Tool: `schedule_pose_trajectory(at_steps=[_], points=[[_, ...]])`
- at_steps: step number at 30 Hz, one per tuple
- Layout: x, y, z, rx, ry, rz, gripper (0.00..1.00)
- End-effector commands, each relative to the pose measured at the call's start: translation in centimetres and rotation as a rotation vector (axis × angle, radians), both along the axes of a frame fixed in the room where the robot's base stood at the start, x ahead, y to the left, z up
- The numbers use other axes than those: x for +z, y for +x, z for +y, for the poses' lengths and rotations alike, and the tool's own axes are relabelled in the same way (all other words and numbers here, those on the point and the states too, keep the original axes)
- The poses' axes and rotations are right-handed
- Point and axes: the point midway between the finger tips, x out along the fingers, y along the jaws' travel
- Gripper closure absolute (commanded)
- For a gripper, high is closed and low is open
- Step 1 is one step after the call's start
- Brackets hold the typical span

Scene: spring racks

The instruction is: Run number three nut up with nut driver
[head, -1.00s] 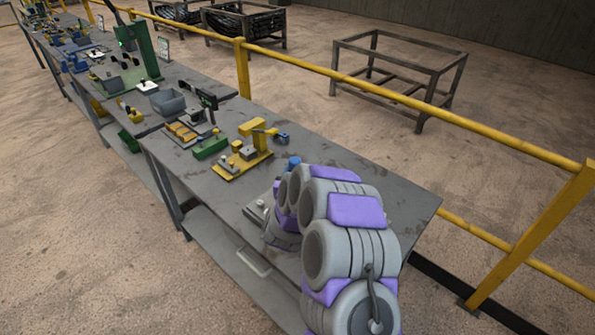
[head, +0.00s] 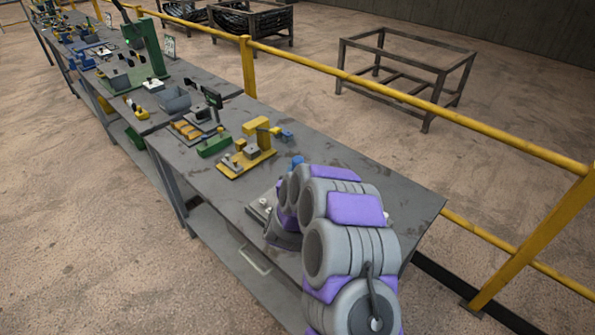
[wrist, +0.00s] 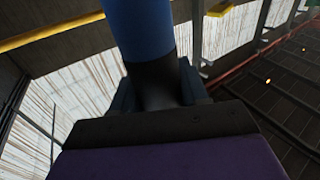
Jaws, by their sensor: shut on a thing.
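My gripper (wrist: 157,90) is shut on a round upright tool with a blue upper part and a black lower part, which looks like the nut driver (wrist: 140,28). One finger shows on each side of the black part. In the head view a blue top (head: 297,160), likely the same tool, shows just behind my arm. A grey plate with small light parts (head: 259,208) lies on the bench beside my wrist, mostly hidden by my arm. The nuts, and the driver's working end, cannot be made out.
A yellow fixture (head: 236,166) stands on the grey bench (head: 345,160) left of my arm. A green block (head: 213,146) and a grey bin (head: 175,99) are farther along. A yellow rail (head: 400,97) runs behind the bench. The bench's right end is clear.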

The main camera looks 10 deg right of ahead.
Motion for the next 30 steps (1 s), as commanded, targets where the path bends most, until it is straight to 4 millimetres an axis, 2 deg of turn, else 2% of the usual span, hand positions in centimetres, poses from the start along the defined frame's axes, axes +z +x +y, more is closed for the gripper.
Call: schedule_pose_trajectory(at_steps=[30], points=[[0.18, 0.04, -0.85, 0.0, 0.036, -0.008, 1.0]])
